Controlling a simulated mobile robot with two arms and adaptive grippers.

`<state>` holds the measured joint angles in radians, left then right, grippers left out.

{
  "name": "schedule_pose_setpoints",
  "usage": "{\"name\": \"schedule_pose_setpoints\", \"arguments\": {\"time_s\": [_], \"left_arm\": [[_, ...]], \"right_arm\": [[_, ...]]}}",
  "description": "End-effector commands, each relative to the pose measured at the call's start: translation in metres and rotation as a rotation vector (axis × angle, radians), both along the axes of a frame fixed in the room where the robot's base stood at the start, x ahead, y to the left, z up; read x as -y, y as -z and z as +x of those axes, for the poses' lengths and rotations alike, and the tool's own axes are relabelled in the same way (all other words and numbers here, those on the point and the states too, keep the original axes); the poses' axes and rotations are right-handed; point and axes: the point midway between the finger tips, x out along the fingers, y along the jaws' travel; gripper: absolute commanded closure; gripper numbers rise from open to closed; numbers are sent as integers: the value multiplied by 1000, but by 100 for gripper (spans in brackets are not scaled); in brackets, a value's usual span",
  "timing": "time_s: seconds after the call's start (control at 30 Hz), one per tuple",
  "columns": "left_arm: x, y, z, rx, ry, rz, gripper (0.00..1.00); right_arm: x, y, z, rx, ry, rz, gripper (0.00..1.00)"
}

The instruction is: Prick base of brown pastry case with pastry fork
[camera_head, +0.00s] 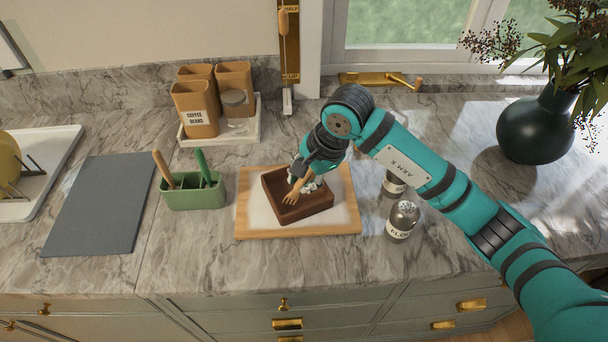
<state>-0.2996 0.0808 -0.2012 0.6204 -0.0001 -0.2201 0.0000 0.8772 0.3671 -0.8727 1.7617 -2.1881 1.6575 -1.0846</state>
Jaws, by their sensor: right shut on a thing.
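The brown pastry case (306,213) is a square, open-topped case on a wooden board (345,222) with a pale surface, at the middle of the head view. My right gripper (312,181) reaches over the back right of the case and is shut on the light wooden pastry fork (296,190). The fork slants down to the left, with its lower end inside the case. I cannot tell whether its tip touches the base. The gripper hides part of the case's back right side. My left gripper is not in view.
A green holder (193,196) with utensils stands left of the board. Two shakers, the nearer one (402,219) labelled, stand close to the board's right. Canisters (194,108) are at the back, a dark vase (537,128) at the right. A grey mat (100,205) lies clear at the left.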

Motion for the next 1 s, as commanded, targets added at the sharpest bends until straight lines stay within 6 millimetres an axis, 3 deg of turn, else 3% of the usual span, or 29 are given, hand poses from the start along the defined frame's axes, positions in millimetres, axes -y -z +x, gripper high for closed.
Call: {"name": "schedule_pose_setpoints", "arguments": {"time_s": [1.0], "left_arm": [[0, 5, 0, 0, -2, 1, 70]], "right_arm": [[0, 4, 0, 0, 0, 0, 100]]}}
